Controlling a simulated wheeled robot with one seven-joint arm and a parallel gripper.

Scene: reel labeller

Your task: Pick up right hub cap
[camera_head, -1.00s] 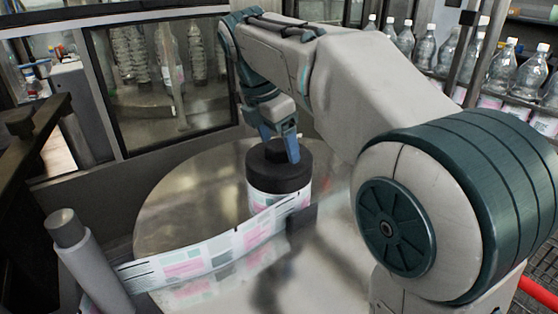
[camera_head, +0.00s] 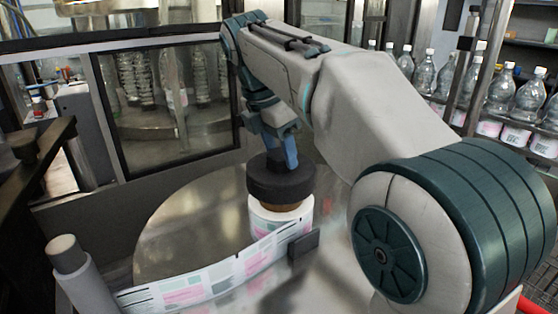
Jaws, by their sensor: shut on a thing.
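The hub cap (camera_head: 281,181) is a thick black disc in the middle of the view. My gripper (camera_head: 283,158) is above it, shut on its raised centre. The cap hangs a little above the label reel (camera_head: 281,219), and a brown core shows in the gap between them. The cap looks roughly level. The fingertips are partly hidden by the cap and my wrist.
The reel stands on a round metal plate (camera_head: 185,215). A printed label web (camera_head: 205,283) runs from it to a grey roller (camera_head: 75,262) at left. A dark small block (camera_head: 304,244) stands beside the reel. Bottles (camera_head: 425,75) line the back right behind posts.

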